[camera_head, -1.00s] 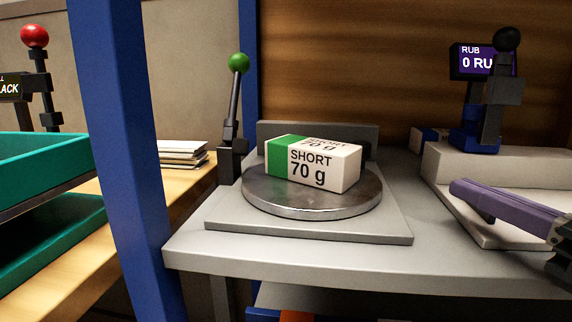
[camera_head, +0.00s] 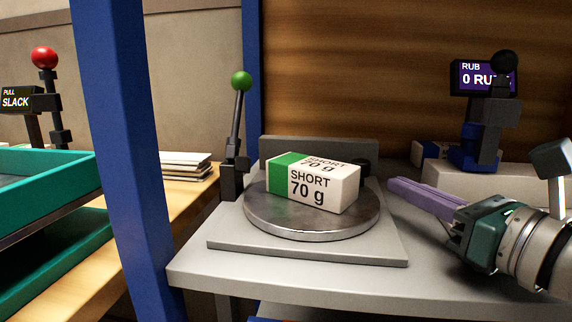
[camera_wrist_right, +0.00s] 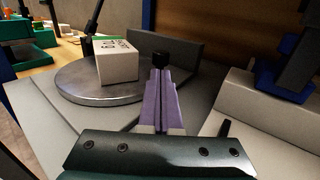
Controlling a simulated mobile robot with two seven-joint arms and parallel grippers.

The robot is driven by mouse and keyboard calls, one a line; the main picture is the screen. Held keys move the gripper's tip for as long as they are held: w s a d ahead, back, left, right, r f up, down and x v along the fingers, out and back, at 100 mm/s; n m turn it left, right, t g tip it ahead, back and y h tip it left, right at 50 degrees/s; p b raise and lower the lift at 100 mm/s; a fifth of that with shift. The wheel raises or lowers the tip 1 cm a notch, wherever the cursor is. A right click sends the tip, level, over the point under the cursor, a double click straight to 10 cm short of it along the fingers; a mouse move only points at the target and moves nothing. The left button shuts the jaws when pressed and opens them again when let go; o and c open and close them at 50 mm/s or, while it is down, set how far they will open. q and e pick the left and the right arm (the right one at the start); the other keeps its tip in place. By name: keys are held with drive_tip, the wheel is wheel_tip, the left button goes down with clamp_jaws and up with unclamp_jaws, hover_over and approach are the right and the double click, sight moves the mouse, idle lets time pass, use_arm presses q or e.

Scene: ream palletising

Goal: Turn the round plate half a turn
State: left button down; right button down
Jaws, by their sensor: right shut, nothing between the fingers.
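The round metal plate (camera_head: 270,222) lies on a grey square base (camera_head: 310,250) on the grey table. A white ream with a green end, marked SHORT 70 g (camera_head: 325,190), rests on the plate; the ream (camera_wrist_right: 118,68) also shows in the right wrist view. My right gripper (camera_head: 392,186) has purple fingers and is shut and empty. Its fingertips are just right of the plate (camera_wrist_right: 75,86), apparently apart from it. In the right wrist view its fingers (camera_wrist_right: 159,72) point toward a black knob (camera_wrist_right: 160,58) near the plate's edge. My left gripper is not in view.
A green-knobbed lever (camera_head: 238,120) stands behind the plate at left, and a low grey wall (camera_head: 310,152) runs behind it. A blue post (camera_head: 125,150) rises at left. At right are a pale block (camera_head: 470,185) and a black-knobbed lever with a RUB display (camera_head: 480,75).

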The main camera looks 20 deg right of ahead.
sight(369, 170)
drive_tip(key=shift+w+a, duration=0.2)
drive_tip(key=shift+w, duration=2.3)
drive_tip(key=shift+w+d, duration=0.25)
drive_tip(key=shift+w, duration=0.35)
drive_tip(key=shift+d, duration=0.1)
